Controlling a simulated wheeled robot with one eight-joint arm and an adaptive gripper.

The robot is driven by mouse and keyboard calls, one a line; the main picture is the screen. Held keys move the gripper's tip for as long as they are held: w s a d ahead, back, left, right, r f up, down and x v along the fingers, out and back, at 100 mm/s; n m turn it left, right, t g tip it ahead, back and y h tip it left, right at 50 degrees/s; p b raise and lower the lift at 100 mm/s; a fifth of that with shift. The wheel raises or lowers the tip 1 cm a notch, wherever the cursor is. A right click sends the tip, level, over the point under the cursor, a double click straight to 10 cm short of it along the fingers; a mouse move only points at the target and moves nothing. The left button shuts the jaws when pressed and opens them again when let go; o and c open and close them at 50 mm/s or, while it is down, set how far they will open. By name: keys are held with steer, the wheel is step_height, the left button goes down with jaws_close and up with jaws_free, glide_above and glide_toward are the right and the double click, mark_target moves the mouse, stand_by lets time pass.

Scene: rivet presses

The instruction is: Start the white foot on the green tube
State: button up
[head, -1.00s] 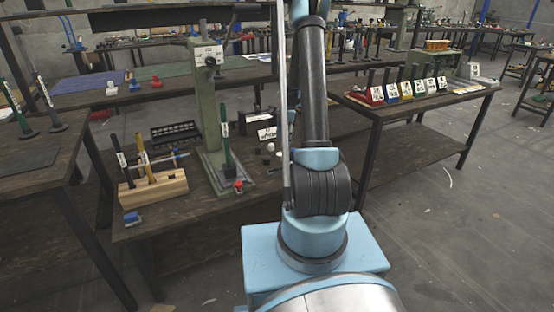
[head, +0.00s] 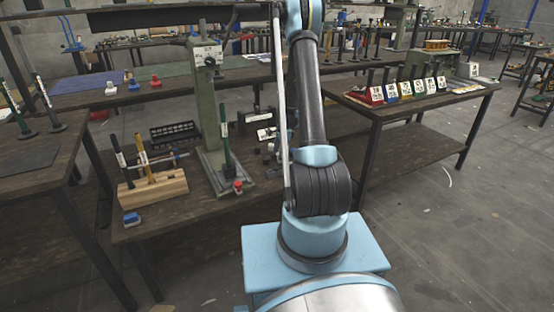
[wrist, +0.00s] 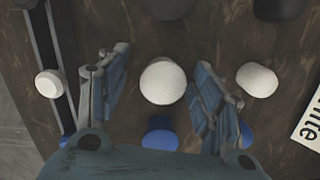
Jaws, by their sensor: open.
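In the wrist view, my gripper (wrist: 158,95) is open, with one finger on each side of a round white foot (wrist: 163,82), seen from above. Gaps show between the foot and both fingers, and nothing is held. A second white foot (wrist: 257,80) is just right of the right finger, and another white round piece (wrist: 50,83) is left of the left finger. In the head view, the green tube (head: 225,142) with a white label stands upright on the base of the green press (head: 208,120). My gripper is not visible in the head view.
Blue feet (wrist: 160,138) lie just below the white ones in the wrist view, and dark feet (wrist: 168,8) above. A white sign (wrist: 308,125) is at the right. A wooden block (head: 152,190) holding tubes stands left of the press. A red piece (head: 238,186) sits at the press base.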

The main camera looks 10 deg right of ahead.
steer(key=shift+c, duration=0.6)
steer(key=c, duration=0.9)
steer(key=shift+o, duration=0.2)
